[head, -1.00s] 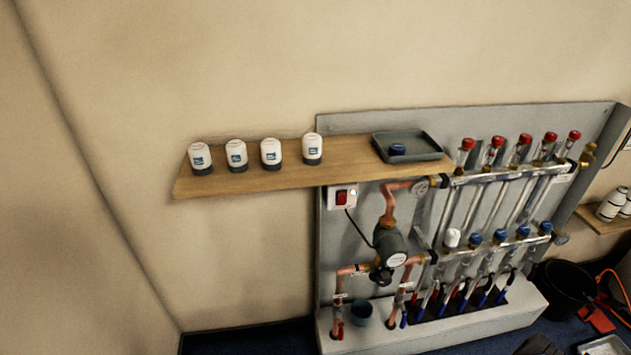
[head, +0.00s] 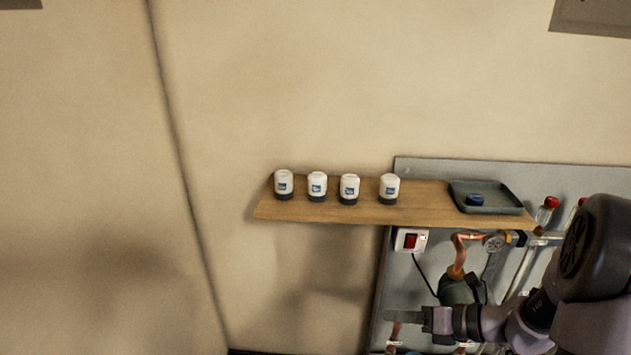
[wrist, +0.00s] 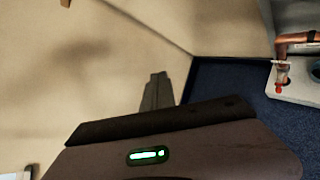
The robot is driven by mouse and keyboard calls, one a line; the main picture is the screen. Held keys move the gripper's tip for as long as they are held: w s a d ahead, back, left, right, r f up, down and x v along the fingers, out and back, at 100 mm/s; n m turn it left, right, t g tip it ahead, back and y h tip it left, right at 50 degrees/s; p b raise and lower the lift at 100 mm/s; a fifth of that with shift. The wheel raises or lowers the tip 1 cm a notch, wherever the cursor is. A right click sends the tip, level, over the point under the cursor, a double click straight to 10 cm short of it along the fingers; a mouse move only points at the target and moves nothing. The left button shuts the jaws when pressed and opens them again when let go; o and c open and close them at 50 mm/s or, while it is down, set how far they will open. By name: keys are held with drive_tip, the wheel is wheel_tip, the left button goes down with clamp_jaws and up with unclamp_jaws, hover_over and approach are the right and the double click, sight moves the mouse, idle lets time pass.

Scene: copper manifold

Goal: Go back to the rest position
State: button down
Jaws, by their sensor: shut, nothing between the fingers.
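My gripper (head: 402,316) shows in the head view at the lower right, in front of the manifold's grey back panel (head: 391,278) and below the wooden shelf (head: 420,212). It points left and its fingers are shut with nothing between them. In the wrist view the finger end (wrist: 157,92) shows against the beige wall and the blue floor. My arm covers the right part of the manifold in the head view.
Several white-topped actuators, among them the leftmost actuator (head: 284,184), stand on the shelf. A grey tray (head: 508,208) there holds a blue cap (head: 475,199). A red switch (head: 411,241) and a pump (head: 455,288) are close to my gripper. The wall at left is bare.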

drive_tip(key=s+a+r+n+g+h, duration=0.4)
drive_tip(key=s+a+r+n, duration=0.85)
drive_tip(key=n, duration=0.75)
drive_tip(key=s+r+n+t+h, duration=0.2)
drive_tip(key=s+n+h, duration=0.1)
drive_tip(key=s+n, duration=0.4)
drive_tip(key=n, duration=0.3)
drive_tip(key=shift+s+d+r+h, duration=0.25)
drive_tip(key=shift+d+r+h, duration=0.05)
drive_tip(key=shift+d+h, duration=0.1)
